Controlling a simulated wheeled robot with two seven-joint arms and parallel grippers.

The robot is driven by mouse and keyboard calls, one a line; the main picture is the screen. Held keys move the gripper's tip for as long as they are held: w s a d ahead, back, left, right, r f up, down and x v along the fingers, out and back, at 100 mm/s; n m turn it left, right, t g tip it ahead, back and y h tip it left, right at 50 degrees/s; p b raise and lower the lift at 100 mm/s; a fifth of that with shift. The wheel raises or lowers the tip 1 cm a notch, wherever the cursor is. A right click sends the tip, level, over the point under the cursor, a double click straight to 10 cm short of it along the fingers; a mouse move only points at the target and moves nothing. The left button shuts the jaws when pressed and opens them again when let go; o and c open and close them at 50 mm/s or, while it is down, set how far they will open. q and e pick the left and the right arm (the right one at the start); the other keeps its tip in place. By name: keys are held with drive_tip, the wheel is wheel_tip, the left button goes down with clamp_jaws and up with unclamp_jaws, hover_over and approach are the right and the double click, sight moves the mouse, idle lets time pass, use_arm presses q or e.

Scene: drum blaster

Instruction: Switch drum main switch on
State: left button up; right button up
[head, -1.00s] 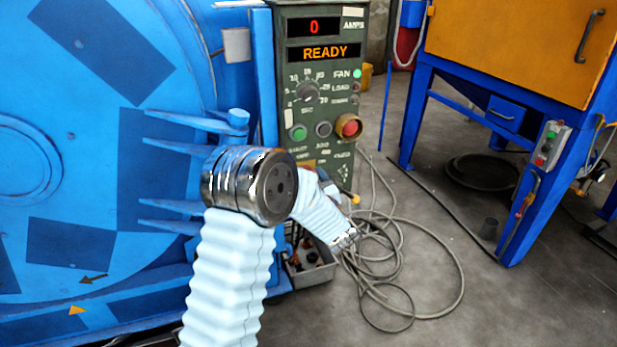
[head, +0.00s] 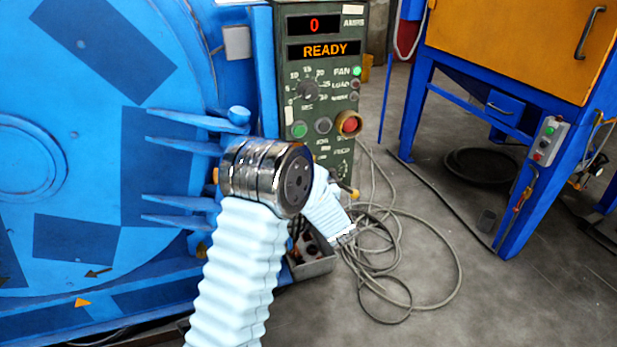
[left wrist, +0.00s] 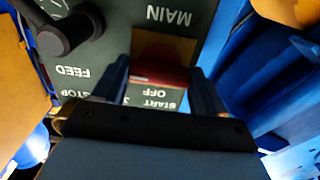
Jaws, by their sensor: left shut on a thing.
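The drum's green control panel (head: 322,80) stands in the middle of the head view; its display reads 0 and READY. In the left wrist view the panel's MAIN label shows upside down above a brown-orange plate (left wrist: 172,47). On that plate is the red main switch handle (left wrist: 160,76), near the OFF label. My left gripper (left wrist: 160,88) has one finger on each side of the handle and is shut on it. In the head view my arm hides the panel's lower part and the switch. My right gripper is in neither view.
A black knob lever (left wrist: 65,32) sits by the FEED label, beside the gripper. The blue drum (head: 95,130) fills the left side. Coiled cables (head: 400,270) lie on the floor.

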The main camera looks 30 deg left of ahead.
use_arm(q)
drive_tip(key=o, duration=1.1)
drive_tip(key=shift+c, duration=0.2)
drive_tip(key=v, duration=1.3)
drive_tip(key=shift+s+d+b, duration=0.25)
drive_tip(key=shift+b, duration=0.15)
drive_tip(key=shift+f, duration=0.15)
